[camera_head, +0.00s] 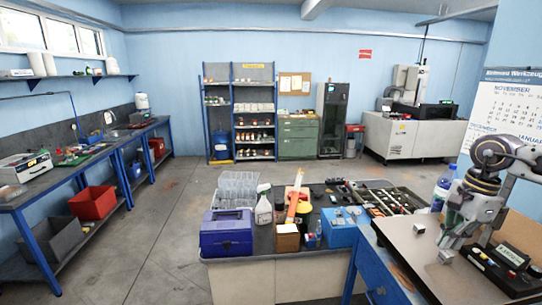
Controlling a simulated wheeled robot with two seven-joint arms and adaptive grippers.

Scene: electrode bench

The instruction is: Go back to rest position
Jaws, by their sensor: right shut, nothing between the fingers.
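My right arm comes in from the right edge. My right gripper (449,240) points down over the grey bench plate (411,249) at the lower right, shut and empty. A small metal block (446,257) sits on the plate just below its fingertips; I cannot tell whether they touch. A black device with a small display (512,257) is right of the gripper, partly behind my arm. My left gripper is not in view.
The middle table holds a blue toolbox (227,236), a white spray bottle (263,208), a blue box (340,233) and a tray of tools (388,200). A water bottle (442,188) stands near my right gripper. Open floor (165,240) lies left of the table.

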